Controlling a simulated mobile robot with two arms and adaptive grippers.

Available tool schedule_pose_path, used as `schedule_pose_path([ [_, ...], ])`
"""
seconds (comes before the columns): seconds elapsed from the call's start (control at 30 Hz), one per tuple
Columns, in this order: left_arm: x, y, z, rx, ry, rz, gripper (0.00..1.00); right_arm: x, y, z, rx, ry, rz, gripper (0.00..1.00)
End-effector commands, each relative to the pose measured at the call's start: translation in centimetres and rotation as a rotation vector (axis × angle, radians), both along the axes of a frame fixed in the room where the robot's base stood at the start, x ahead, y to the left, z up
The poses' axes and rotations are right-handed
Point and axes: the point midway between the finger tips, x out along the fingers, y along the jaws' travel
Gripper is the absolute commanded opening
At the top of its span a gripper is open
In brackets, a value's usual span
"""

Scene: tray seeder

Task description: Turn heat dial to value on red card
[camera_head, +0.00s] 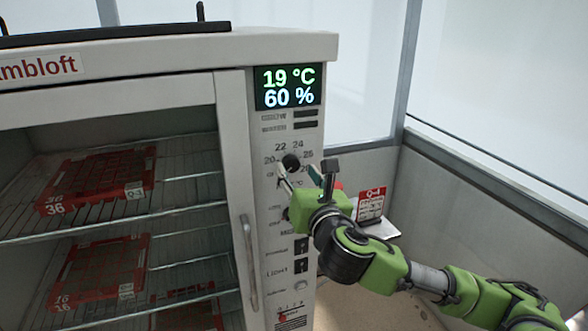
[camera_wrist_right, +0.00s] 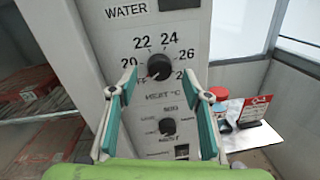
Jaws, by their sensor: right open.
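The heat dial (camera_head: 291,162) is a black round knob on the cabinet's control panel, with printed numbers such as 20, 22 and 24 around it. It also shows in the right wrist view (camera_wrist_right: 159,67), above the words HEAT °C. My right gripper (camera_head: 297,174) is open in front of the panel, its fingers on either side of the dial in the picture; I cannot tell if they touch it. The red card (camera_head: 371,203) stands behind my right gripper, with white marks on its red top; its smaller text is unreadable. My left gripper is not in view.
The display (camera_head: 289,87) reads 19 °C and 60 %. A second knob (camera_wrist_right: 167,126) sits below the heat dial. The cabinet door handle (camera_head: 249,262) is left of the panel. Red trays (camera_head: 96,182) lie on wire shelves inside. A red-lidded jar (camera_wrist_right: 219,93) stands near the card.

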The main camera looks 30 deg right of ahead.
Motion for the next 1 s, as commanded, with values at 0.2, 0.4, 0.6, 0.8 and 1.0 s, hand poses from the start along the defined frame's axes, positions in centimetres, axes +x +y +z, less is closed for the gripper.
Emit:
schedule_pose_path([
  [0.2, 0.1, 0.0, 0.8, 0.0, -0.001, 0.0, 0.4, 2.7, -0.9, 0.1, 0.001, 0.0, -0.001, 0.45],
  [0.4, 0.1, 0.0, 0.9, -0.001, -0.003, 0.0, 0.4, 3.5, -1.2, 0.0, 0.0, 0.0, 0.0, 0.45],
  [0.6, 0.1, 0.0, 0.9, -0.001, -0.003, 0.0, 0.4, 3.5, -1.1, -0.1, 0.0, 0.0, 0.001, 0.45],
  [0.8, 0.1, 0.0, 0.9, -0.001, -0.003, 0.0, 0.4, 3.5, -1.1, -0.1, 0.0, 0.0, 0.0, 0.06],
  [1.0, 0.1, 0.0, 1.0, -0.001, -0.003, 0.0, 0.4, 3.5, -1.1, -0.1, 0.005, -0.001, 0.0, 0.06],
])
